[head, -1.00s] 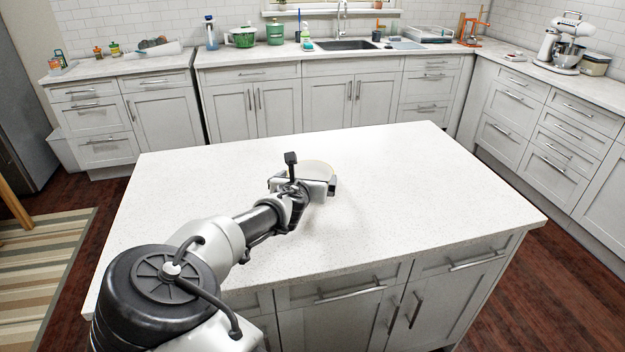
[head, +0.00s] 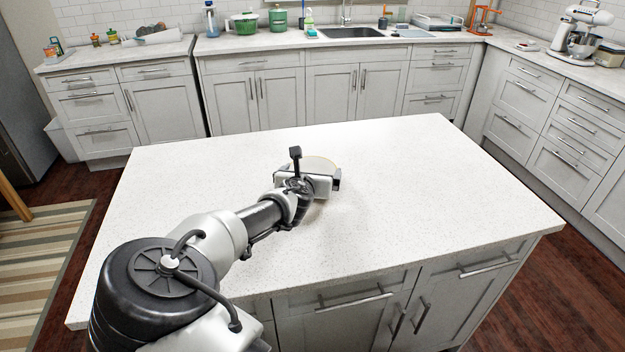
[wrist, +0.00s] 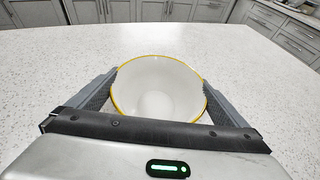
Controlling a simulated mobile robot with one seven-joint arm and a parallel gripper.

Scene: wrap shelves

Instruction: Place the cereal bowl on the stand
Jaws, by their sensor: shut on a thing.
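The cereal bowl (wrist: 158,88) is white with a yellow rim. In the wrist view it sits between the two fingers of my gripper (wrist: 160,98), which are shut on its opposite sides. In the head view the bowl (head: 322,162) shows only as a pale, yellow-edged shape behind my gripper (head: 325,177), over the island top. Most of the bowl is hidden there. I cannot tell whether its base touches the surface. I cannot make out a stand for certain in either view.
The white speckled island (head: 420,190) is otherwise bare, with free room all around the bowl. Beyond a floor gap, back counters hold a green pot (head: 243,24), a sink (head: 350,32), an orange frame (head: 482,17) and a stand mixer (head: 582,30).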

